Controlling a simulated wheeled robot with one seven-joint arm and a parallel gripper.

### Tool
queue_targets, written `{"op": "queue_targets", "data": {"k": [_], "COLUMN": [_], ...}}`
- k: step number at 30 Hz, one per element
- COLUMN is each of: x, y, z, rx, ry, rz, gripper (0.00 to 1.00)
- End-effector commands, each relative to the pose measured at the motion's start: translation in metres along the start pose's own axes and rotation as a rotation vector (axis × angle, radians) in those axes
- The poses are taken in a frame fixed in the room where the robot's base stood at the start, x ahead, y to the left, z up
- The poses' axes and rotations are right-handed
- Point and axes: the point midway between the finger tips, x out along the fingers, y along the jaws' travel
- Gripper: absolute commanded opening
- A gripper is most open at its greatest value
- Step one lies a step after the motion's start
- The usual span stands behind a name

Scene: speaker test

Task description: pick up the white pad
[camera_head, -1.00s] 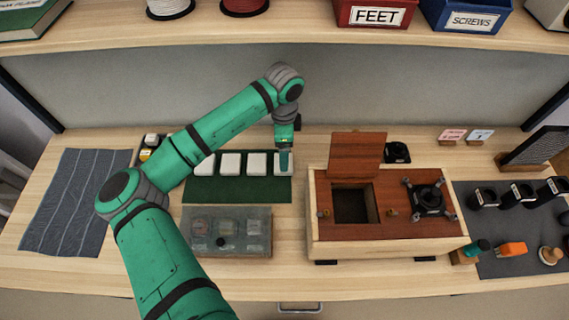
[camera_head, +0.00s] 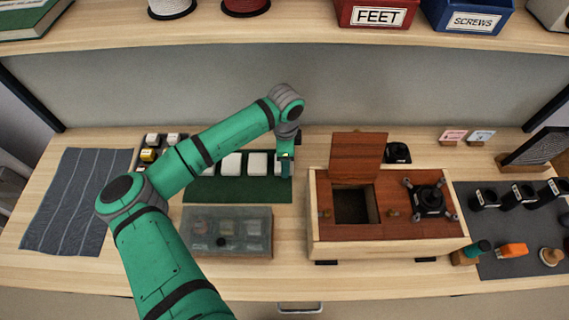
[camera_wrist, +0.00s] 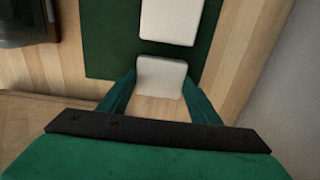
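A row of white pads lies on a dark green mat (camera_head: 238,190) on the bench. My gripper (camera_head: 286,172) is at the right end of this row. In the wrist view, one white pad (camera_wrist: 161,75) lies between the two green fingers of my gripper (camera_wrist: 161,80), one finger on each side. The fingers stand about a pad's width apart, and I see no clear sign that they grip it. A second white pad (camera_wrist: 172,20) lies just beyond it. In the head view, my gripper partly hides the end pad.
A wooden box (camera_head: 385,247) with a raised lid stands right of the mat. A clear-lidded case (camera_head: 227,246) lies in front of the mat. A small dark tray (camera_head: 140,160) with blocks is at the left. A shelf (camera_head: 270,32) runs above the back.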

Motion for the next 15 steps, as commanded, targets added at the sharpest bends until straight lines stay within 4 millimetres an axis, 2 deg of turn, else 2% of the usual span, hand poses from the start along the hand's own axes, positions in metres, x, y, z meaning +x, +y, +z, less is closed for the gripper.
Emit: {"op": "queue_targets", "data": {"k": [10, 15], "x": [-0.0005, -0.0076], "y": [0.0, -0.0001], "z": [0.0002, 0.0001], "rx": [0.0, 0.0], "ry": [0.0, 0.0], "rz": [0.0, 0.0], "gripper": [0.37, 0.37]}}
